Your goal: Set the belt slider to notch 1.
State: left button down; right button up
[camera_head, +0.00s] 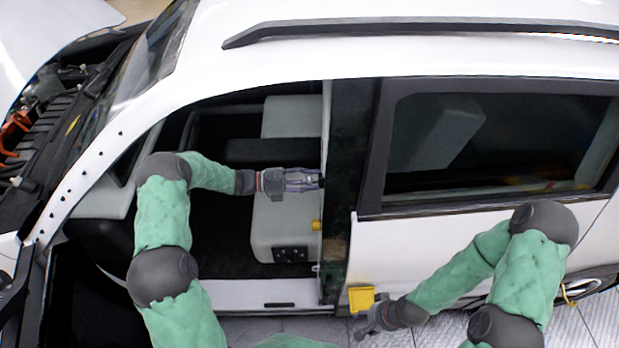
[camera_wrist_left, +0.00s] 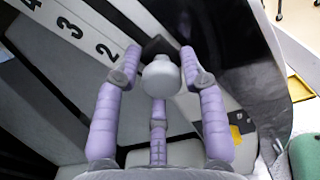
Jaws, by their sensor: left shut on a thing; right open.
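The belt slider's rounded grey knob (camera_wrist_left: 161,77) sits between the purple fingers of my left gripper (camera_wrist_left: 161,62) in the left wrist view. The gripper is shut on it. A white notch strip (camera_wrist_left: 88,40) runs to the upper left with the numerals 4, 3 and 2; the knob is past the 2, and no numeral 1 shows. In the head view my left gripper (camera_head: 304,180) reaches through the open front door to the dark door pillar (camera_head: 347,140); the slider is hidden there. My right gripper (camera_head: 364,322) is low, outside the car, and holds nothing visible.
A light grey seat (camera_head: 283,232) stands inside beside my left gripper. The closed rear door (camera_head: 440,245) is to the right, and the roof rail (camera_head: 420,28) runs above.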

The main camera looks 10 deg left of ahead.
pick_arm(q)
jog(key=shift+s+d+f, duration=0.2)
jog(key=shift+s+f, duration=0.1)
jog(key=shift+f, duration=0.15)
jog(key=c, duration=0.9)
grip_release()
jog(key=shift+w+a+r, duration=0.1)
jog(key=shift+r, duration=0.1)
jog(key=shift+a, duration=0.1)
jog(key=shift+a, duration=0.25)
jog(key=v, duration=1.1)
jog(key=shift+a, duration=0.15)
